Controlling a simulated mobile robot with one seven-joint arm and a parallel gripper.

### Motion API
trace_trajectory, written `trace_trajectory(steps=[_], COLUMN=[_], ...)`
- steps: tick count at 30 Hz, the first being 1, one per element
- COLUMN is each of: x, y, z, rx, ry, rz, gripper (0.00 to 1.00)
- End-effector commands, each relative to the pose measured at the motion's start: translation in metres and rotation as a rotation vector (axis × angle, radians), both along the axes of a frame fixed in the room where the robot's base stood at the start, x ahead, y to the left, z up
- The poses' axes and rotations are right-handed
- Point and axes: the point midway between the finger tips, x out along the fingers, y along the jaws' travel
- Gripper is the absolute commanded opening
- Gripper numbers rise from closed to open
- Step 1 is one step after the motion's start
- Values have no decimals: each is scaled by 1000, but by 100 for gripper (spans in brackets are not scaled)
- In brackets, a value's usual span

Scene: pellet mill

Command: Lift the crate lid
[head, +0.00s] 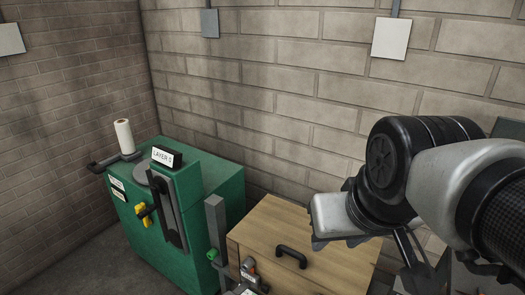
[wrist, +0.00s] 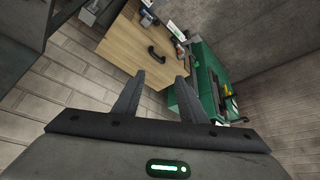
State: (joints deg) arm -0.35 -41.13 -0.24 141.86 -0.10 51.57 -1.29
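The crate lid (head: 275,227) is a flat light-wood panel with a black bar handle (head: 291,257) near its front edge. In the wrist view the lid (wrist: 132,48) lies beyond my fingertips, with its handle (wrist: 156,54) just past the gap between them. My gripper (wrist: 158,83) is open and empty, its two dark fingers spread apart. In the head view my gripper (head: 332,241) hangs above the right part of the lid, apart from the handle, and covers part of the lid. The lid looks closed. Most of the crate's sides are hidden.
A grey post (head: 216,230) and small items (head: 249,272) are at the crate's left front. A brick wall is behind.

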Motion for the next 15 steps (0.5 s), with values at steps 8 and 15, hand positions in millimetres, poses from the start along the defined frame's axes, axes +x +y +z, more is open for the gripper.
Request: trace_trajectory(steps=[8,15], x=[48,109], y=[2,4], z=[-15,-45], rx=[-53,-121], ry=[60,126], rz=[130,281], gripper=[38,38])
